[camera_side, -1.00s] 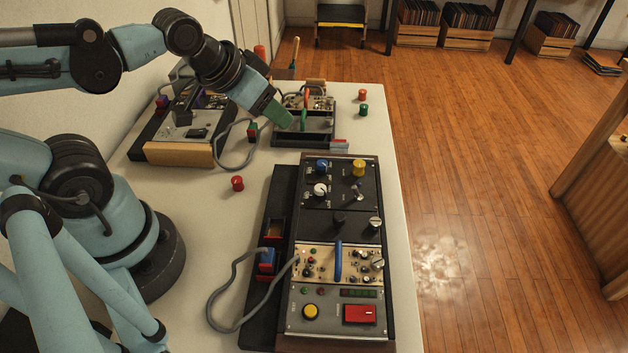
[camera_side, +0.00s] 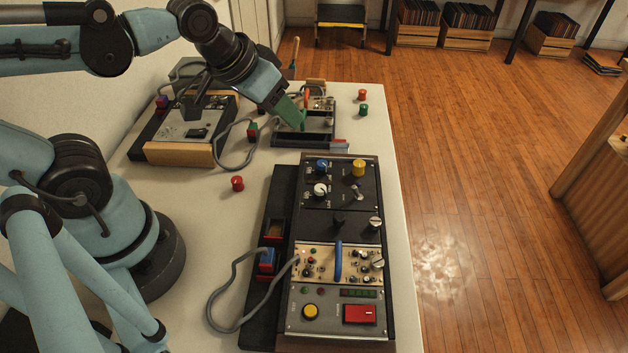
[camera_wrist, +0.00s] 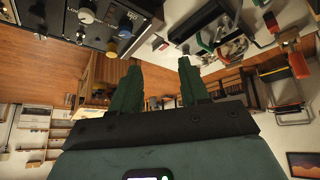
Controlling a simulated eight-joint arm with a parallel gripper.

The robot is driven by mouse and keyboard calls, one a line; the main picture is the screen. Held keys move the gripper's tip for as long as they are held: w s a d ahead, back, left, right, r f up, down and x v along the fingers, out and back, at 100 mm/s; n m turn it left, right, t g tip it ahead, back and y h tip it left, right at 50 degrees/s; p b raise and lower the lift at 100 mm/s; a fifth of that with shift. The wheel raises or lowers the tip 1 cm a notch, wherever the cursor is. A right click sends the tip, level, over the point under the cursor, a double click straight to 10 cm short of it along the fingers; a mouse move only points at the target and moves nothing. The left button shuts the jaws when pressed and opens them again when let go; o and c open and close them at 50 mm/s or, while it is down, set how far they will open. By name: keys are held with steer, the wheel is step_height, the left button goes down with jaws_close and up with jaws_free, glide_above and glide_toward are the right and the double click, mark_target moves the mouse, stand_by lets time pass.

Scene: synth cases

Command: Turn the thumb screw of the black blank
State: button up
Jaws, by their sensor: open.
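The black blank (camera_side: 352,232) is a plain dark panel in the large case, between the knob panel and the cream module. A silver-topped knob (camera_side: 375,222), which looks like its thumb screw, stands at its right side; a black knob (camera_side: 339,221) stands further left. Whether the screw is turned cannot be seen. My gripper (camera_side: 299,120), with green fingers, is over the small case at the back, well beyond the blank and apart from it. In the wrist view my gripper (camera_wrist: 156,75) has its fingers apart with nothing between them.
The small case (camera_side: 285,139) holds a cream module with an orange handle (camera_side: 307,97). A blue handle (camera_side: 338,262) rises from the cream module (camera_side: 318,262) beside the blank. A grey cable (camera_side: 232,275) loops at left. Red cap (camera_side: 237,183) lies on the pale table (camera_side: 215,210).

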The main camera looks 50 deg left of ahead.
steer(key=w+d+r+n+g, duration=0.1)
steer(key=d+g, duration=0.1)
steer(key=d, duration=0.3)
steer(key=w+d+r+n+g, duration=0.1)
steer(key=w+d+r+n, duration=0.1)
steer(key=d, duration=0.3)
steer(key=n+g, duration=0.2)
steer(key=g, duration=0.1)
glide_toward(375, 221)
step_height(375, 221, down, 8)
steer(key=shift+w+d+f, duration=0.15)
jaws_close()
